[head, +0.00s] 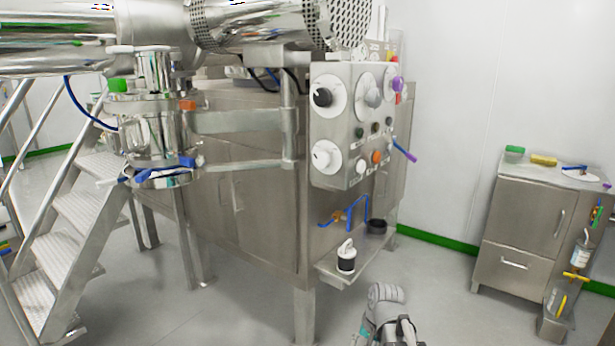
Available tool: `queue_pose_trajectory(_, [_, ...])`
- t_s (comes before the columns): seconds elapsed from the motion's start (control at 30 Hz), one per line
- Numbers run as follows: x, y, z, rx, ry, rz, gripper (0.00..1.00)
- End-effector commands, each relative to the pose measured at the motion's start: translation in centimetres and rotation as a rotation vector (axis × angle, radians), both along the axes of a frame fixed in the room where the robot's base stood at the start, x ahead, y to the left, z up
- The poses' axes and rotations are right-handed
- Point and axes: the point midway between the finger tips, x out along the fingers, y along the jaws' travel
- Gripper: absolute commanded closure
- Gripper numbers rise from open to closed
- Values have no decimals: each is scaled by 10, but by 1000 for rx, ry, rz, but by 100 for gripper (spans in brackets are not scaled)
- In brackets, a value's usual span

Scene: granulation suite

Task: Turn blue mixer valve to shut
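Two blue parts in the head view could be the valve. A blue bent handle or pipe (357,207) with a small brass-coloured body (338,215) sits low on the machine cabinet's front, just above a small shelf. A blue lever-like part (165,170) sits at the bottom of the steel vessel on the left. I cannot tell from this view which is the mixer valve, or whether either is open or shut. My arm (386,293) shows at the bottom edge, below and apart from both. A dark part there may be my gripper; its fingers cannot be made out.
Metal stairs (75,220) stand left. A steel cabinet (520,235) stands right. The floor between is clear.

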Motion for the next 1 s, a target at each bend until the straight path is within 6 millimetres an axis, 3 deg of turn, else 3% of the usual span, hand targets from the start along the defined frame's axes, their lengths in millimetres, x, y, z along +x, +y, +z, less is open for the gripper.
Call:
queue_pose_trajectory(0.1, [-26, -5, -9, -63, 9, 100, 38])
queue_pose_trajectory(0.5, [-80, -20, -23, -209, 47, 347, 38])
queue_pose_trajectory(1.0, [-74, -19, 28, -203, 45, 338, 38])
